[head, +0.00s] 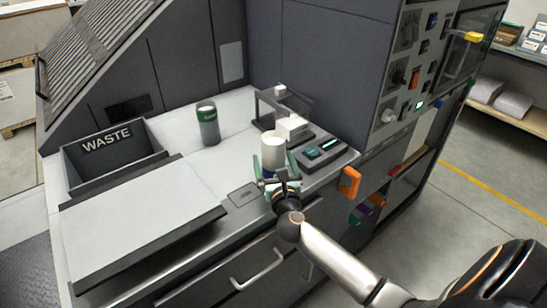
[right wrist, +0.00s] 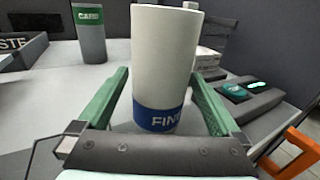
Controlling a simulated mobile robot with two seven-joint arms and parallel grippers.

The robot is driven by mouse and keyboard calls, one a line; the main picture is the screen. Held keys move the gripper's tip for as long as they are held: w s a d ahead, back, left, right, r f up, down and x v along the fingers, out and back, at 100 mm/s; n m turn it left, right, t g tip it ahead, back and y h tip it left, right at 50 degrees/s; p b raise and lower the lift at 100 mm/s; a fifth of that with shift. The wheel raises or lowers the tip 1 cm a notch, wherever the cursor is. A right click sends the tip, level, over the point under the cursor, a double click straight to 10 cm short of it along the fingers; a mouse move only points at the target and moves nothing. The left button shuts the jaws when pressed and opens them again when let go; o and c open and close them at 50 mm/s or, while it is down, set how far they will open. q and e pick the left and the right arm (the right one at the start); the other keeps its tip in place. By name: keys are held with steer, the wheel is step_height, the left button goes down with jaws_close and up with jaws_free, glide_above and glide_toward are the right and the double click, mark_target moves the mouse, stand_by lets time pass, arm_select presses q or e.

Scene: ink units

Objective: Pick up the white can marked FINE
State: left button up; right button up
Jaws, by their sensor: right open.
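The white can (head: 273,148) stands upright on the light counter, near its front edge. In the right wrist view the can (right wrist: 165,60) fills the middle, with a blue band at its base lettered "FIN" and the rest cut off by its curve. My right gripper (head: 273,172) is open, with its green fingers on either side of the can. In the right wrist view the gripper (right wrist: 162,100) shows its left finger apart from the can and its right finger close to it; I cannot tell whether that one touches. My left gripper is not in view.
A grey-green can (head: 208,124) with a green label stands behind to the left. A black WASTE bin (head: 112,158) is at the far left. A dark device (head: 322,152) with green displays is right of the white can, and a framed stand with white blocks (head: 290,127) is behind it.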

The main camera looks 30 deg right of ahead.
steer(key=c, duration=1.4)
